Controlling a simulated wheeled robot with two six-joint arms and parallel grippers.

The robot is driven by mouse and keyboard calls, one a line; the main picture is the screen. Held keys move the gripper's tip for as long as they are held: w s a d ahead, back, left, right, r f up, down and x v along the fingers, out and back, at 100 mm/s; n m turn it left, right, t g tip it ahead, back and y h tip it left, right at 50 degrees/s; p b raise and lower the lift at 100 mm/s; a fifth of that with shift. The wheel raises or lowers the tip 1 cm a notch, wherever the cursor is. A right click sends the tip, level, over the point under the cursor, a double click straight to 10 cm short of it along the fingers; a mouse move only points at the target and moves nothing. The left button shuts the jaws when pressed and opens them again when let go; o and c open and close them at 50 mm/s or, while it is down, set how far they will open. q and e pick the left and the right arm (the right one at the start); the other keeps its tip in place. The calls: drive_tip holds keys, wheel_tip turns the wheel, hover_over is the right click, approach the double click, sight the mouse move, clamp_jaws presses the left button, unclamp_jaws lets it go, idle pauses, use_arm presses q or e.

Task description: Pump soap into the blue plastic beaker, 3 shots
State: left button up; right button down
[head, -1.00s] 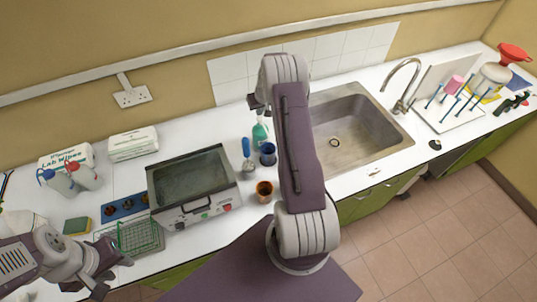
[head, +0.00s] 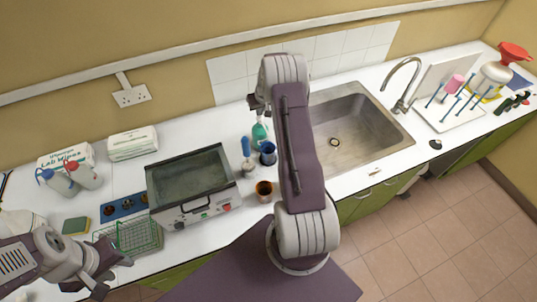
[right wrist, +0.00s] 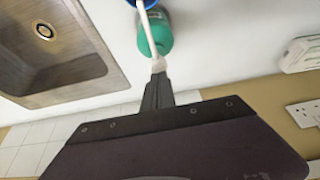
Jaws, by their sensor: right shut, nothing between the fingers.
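The green soap bottle (head: 259,134) stands on the counter left of the sink, partly hidden by my right arm. In the right wrist view the bottle (right wrist: 156,35) shows from above, with its long white pump spout reaching over the blue plastic beaker (right wrist: 138,4). The beaker (head: 267,154) stands upright just in front of the bottle in the head view. My right gripper (right wrist: 159,74) is shut and empty, its tips at the pump head; whether they touch or press it I cannot tell. My left gripper (head: 112,275) is open and empty at the lower left.
A brown beaker (head: 264,189) and a blue-handled tool (head: 246,148) stand near the blue beaker. The steel sink (head: 355,135) and a peg rack (head: 450,115) are to the right.

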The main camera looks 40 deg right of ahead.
drive_tip(key=shift+f+b, duration=1)
drive_tip(key=shift+f, duration=0.25)
drive_tip(key=shift+a, duration=0.1)
drive_tip(key=shift+s+r, duration=0.1)
drive_tip(key=shift+r+p, duration=0.7)
drive_tip(key=shift+r, duration=0.55)
drive_tip(key=shift+f, duration=0.1)
